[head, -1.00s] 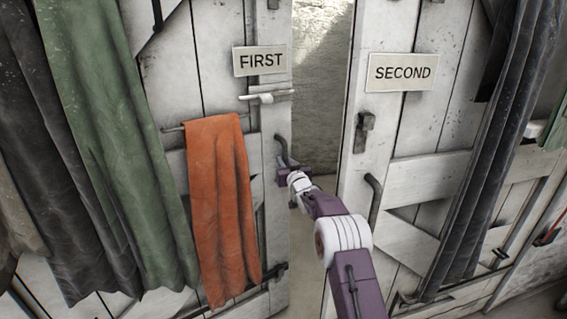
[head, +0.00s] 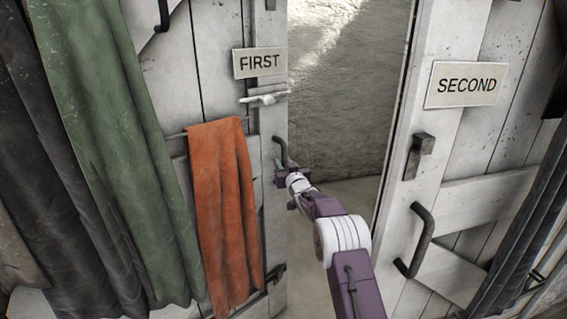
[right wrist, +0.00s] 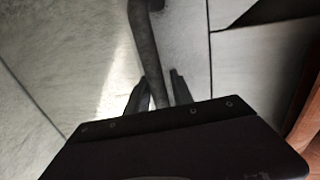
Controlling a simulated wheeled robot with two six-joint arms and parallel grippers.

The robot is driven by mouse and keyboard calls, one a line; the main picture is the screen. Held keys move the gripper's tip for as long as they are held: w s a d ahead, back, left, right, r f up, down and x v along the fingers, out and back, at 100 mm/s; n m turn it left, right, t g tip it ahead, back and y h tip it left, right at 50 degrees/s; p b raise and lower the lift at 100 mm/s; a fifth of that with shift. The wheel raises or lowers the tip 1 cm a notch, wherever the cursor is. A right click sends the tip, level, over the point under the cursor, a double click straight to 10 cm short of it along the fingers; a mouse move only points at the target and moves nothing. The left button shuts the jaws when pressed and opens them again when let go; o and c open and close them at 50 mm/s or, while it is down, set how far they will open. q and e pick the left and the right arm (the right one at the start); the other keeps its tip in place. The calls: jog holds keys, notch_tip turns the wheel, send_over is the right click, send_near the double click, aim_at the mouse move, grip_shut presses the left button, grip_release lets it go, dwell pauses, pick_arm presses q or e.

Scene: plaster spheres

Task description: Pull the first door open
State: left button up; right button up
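The first door (head: 223,75) is white planked wood on the left, marked by the FIRST sign (head: 259,62). Its dark bar handle (head: 280,150) is near the door's right edge, partly hidden by my right gripper (head: 282,177). The right wrist view shows the handle (right wrist: 147,55) running down between the two dark fingers (right wrist: 160,95), which close on it. The door stands apart from the second door, with a wide gap between them. My left gripper is not in view.
The second door (head: 490,140), with its SECOND sign (head: 466,85) and dark handle (head: 421,240), stands at right. A plaster wall (head: 340,110) and clear floor show through the gap. An orange cloth (head: 223,215) and green curtain (head: 110,150) hang at left.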

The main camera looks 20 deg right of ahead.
jog(key=shift+o, duration=0.4)
jog(key=shift+w+a+f, duration=0.1)
jog(key=shift+w, duration=0.2)
jog(key=shift+s, duration=0.3)
jog(key=s+b, duration=0.1)
jog(key=s, duration=0.7)
jog(key=shift+s+a, duration=0.15)
jog(key=shift+s, duration=0.15)
